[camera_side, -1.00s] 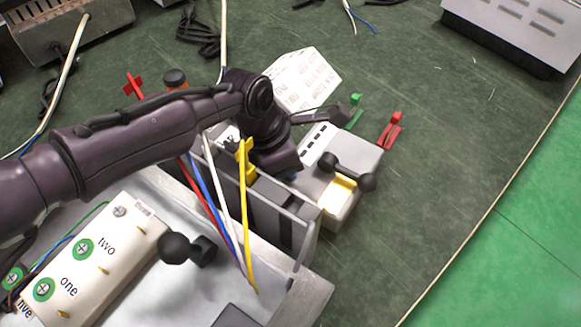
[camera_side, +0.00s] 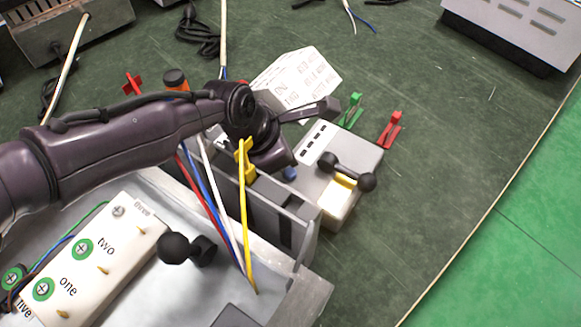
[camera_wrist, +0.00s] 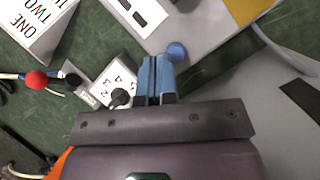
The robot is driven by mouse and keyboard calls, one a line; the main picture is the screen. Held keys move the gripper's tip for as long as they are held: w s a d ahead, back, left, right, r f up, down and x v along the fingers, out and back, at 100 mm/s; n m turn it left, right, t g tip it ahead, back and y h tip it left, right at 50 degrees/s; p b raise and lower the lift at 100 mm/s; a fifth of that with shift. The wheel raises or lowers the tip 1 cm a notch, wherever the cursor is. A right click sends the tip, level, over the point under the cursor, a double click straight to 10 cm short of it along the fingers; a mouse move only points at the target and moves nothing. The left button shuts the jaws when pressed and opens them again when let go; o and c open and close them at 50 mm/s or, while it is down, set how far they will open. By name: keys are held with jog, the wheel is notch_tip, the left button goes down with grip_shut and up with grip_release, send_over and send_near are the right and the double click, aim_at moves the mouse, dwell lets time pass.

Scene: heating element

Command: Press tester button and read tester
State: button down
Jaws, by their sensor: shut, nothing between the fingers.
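The tester is a grey box (camera_side: 347,206) with a row of dark slots, a bright yellow-white panel and a black two-ball handle on top. Its round blue button (camera_side: 290,174) shows at its left end, beside my gripper. In the wrist view the blue button (camera_wrist: 176,52) lies just ahead and slightly right of the tips of my gripper (camera_wrist: 157,62). The two blue fingers are closed together and empty. I see a small gap to the button in the picture, but cannot judge the height. In the side view the fingertips are hidden behind my wrist.
A white block with printed words (camera_side: 300,75) stands behind the tester. A numbered dial with a black knob (camera_wrist: 120,97) is left of my fingers. Green (camera_side: 352,108) and red (camera_side: 391,130) clips lie to the right. Coloured wires and a yellow clip (camera_side: 245,160) stand in front.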

jog(key=a, duration=0.1)
jog(key=s+a+g, duration=0.1)
jog(key=s+y, duration=0.1)
jog(key=shift+a+f+g, duration=0.25)
jog(key=shift+a+g, duration=0.15)
notch_tip(320, 180, up, 8)
jog(key=t+h, duration=0.1)
jog(key=shift+s+d+t, duration=0.15)
jog(key=shift+d+t, duration=0.05)
jog(key=shift+t, duration=0.1)
dwell(0.4)
